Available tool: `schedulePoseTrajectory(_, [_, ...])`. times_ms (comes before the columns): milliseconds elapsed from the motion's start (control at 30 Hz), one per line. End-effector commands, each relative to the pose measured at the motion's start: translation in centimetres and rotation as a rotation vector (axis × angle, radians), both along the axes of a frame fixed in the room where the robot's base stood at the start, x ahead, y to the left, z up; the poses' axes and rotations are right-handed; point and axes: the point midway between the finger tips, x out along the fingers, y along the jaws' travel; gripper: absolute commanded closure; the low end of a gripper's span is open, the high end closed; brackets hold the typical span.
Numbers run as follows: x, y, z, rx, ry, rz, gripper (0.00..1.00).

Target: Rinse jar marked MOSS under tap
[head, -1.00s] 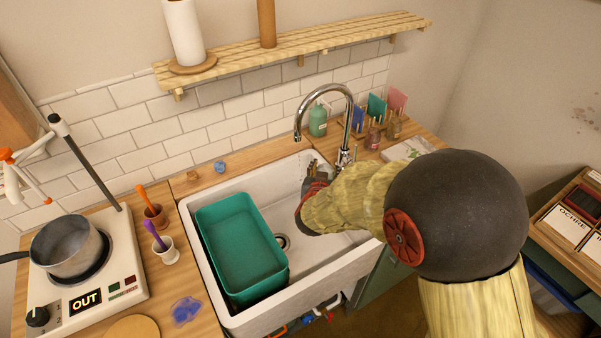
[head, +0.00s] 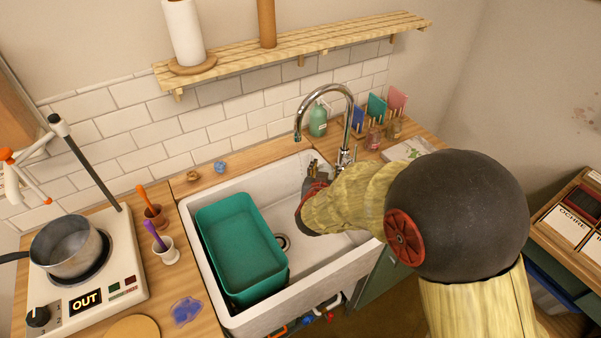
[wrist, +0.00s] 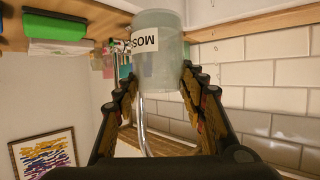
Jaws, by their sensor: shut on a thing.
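The jar (wrist: 162,65) is pale, translucent grey-green, with a white label whose visible letters read MOS. In the wrist view it is between the dark fingers of my gripper (wrist: 160,95), which is shut on it. The wrist picture is upside down, and the label's letters are inverted in it. In the head view my gripper (head: 313,180) is over the sink's back right part, below and slightly right of the spout of the chrome tap (head: 327,90). The arm hides the jar there. No stream of water shows at the spout. The white sink (head: 318,262) lies below.
A green tub (head: 240,248) fills the sink's left side. A hotplate (head: 120,275) with a pot (head: 66,248) stands to the left. A green bottle (head: 318,120) and small jars stand behind the tap. A wooden shelf (head: 330,32) hangs above.

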Motion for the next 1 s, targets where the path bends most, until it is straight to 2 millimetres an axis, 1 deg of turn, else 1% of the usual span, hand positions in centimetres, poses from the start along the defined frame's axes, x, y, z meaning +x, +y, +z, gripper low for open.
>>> schedulePoseTrajectory(133, [-0.3, -0.7, 1.0, 0.001, -0.003, 0.0, 0.86])
schedulePoseTrajectory(600, [-1.8, -3.6, 3.4, 0.0, -0.001, -0.001, 0.86])
schedulePoseTrajectory(800, [-2.2, -4.3, 4.0, 0.0, -0.001, -0.001, 0.86])
schedulePoseTrajectory(1000, [-2.2, -4.4, 4.0, 0.001, -0.001, 0.0, 0.86])
